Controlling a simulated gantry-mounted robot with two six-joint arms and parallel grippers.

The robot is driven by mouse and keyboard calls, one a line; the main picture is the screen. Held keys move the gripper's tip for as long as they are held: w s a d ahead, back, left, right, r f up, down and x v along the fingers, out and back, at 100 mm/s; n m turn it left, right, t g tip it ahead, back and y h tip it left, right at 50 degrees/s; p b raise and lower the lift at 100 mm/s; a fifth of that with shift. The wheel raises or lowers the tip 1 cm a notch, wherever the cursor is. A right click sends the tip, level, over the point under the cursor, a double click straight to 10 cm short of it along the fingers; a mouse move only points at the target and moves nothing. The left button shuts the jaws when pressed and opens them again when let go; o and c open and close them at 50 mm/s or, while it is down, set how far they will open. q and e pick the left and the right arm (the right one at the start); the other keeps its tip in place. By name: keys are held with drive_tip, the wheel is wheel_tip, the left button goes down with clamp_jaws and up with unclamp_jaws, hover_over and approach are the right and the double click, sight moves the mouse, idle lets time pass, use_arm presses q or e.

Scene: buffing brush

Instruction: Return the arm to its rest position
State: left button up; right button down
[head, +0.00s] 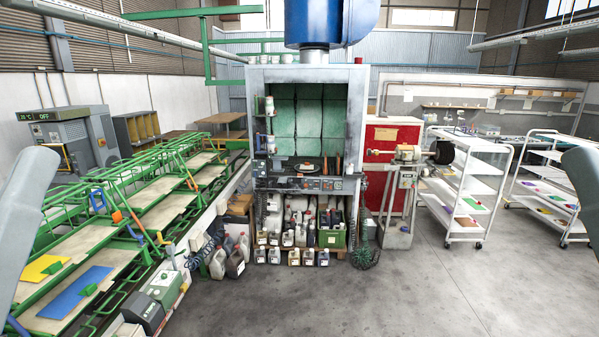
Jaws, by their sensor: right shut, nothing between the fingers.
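Only pale grey links of my two arms show in the head view. My left arm link comes in at the left edge and my right arm link is at the right edge. Both run out of the picture, and I cannot make out the fingers of either gripper. The buffing machine (407,177) stands right of the spray booth, with a dark round brush (443,152) on its right side. Neither arm link appears to touch anything.
A spray booth (257,90) stands at the centre, with several bottles and canisters below it. Green conveyor racks (160,215) with panels line the left. White shelf trolleys (475,185) stand at the right. The concrete floor (400,290) in front is clear.

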use_arm(q)
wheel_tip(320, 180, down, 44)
drive_tip(key=b, duration=4.5)
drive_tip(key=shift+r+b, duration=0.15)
drive_tip(key=shift+b, duration=0.15)
use_arm(e)
wheel_tip(320, 180, down, 44)
drive_tip(key=shift+r, duration=0.2)
